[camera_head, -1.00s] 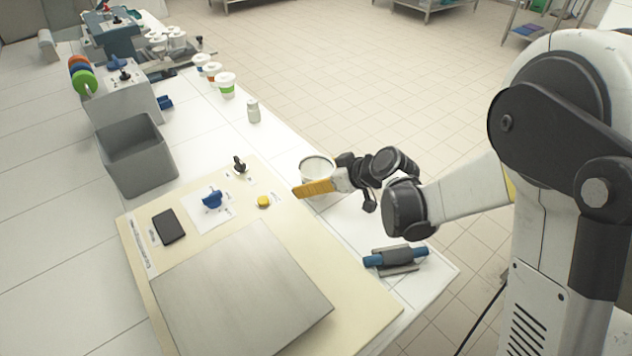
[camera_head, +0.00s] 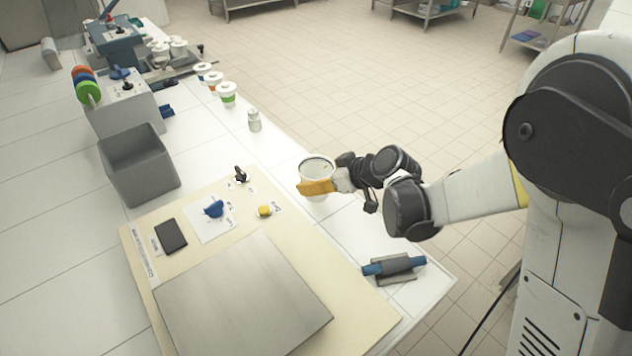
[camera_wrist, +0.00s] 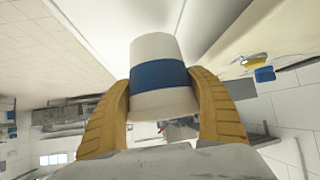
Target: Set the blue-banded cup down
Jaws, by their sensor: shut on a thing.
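The blue-banded cup (camera_wrist: 158,48) is white with a wide blue band and sits between the two yellow fingers of my gripper (camera_wrist: 163,110) in the wrist view. The fingers are shut on it from both sides. In the head view the cup (camera_head: 318,168) shows its open rim at the top and looks about upright, with my gripper (camera_head: 317,188) at its near side. It is over the white table by the right edge of the cream board. I cannot tell whether its base touches the table. The band is hidden in the head view.
Several lidded cups (camera_head: 228,95) and a small grey bottle (camera_head: 254,121) stand farther back along the table. A grey bin (camera_head: 140,170) is at the left. The cream board (camera_head: 345,312) bears a metal plate (camera_head: 245,300). A blue-handled roller (camera_head: 394,265) lies near the right edge.

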